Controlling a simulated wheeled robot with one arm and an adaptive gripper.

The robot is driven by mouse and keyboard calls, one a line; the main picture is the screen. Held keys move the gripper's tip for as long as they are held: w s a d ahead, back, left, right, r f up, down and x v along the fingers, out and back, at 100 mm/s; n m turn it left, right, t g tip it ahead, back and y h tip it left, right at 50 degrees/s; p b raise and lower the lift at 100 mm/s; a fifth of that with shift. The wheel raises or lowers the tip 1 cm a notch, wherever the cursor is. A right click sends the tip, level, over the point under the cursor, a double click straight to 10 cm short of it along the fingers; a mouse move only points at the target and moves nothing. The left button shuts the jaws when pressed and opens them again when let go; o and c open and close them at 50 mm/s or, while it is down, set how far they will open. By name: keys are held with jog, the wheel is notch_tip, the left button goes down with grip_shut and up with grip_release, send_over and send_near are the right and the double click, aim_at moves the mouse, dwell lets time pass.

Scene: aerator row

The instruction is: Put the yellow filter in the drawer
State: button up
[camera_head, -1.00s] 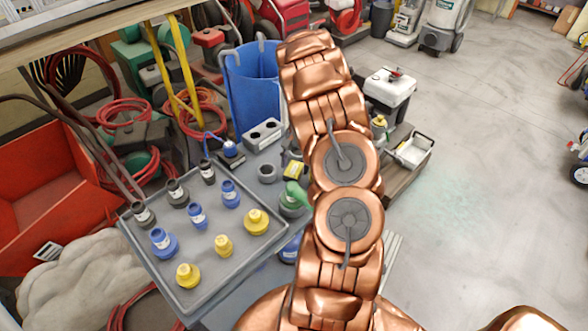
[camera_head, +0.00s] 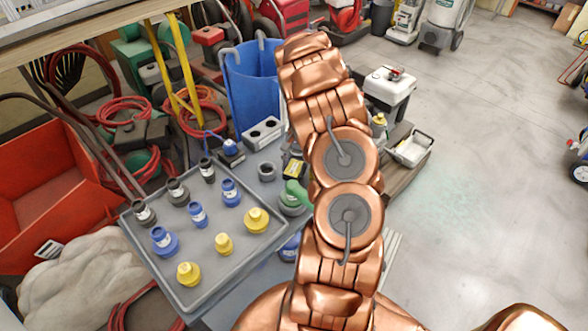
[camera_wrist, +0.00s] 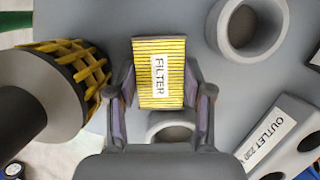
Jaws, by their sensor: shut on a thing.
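The yellow filter (camera_wrist: 158,72) is a ribbed rectangular block with a white FILTER label. In the wrist view it is between the two fingers of my gripper (camera_wrist: 160,95), which is shut on it. It also shows in the head view as a small yellow and dark block (camera_head: 293,169) beside my arm, over the grey bench. My arm hides most of the gripper there. A grey open-topped box with a handle (camera_head: 412,150), possibly the drawer, is right of my arm; I cannot tell for certain.
A grey tray (camera_head: 205,278) holds several black, blue and yellow fittings. A grey ring (camera_wrist: 243,27) and an OUTLET-labelled block with holes (camera_wrist: 283,140) lie near the filter. A dark cylinder with yellow mesh (camera_wrist: 60,80) stands at its left. A blue bin (camera_head: 252,85) stands behind.

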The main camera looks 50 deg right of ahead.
aim_at(294, 167)
notch_tip(294, 167, up, 9)
jog(key=b, duration=0.2)
jog(key=shift+w+r+b, duration=0.1)
jog(key=shift+r+b, duration=0.05)
jog(key=shift+b, duration=0.15)
jog(key=shift+r, duration=0.4)
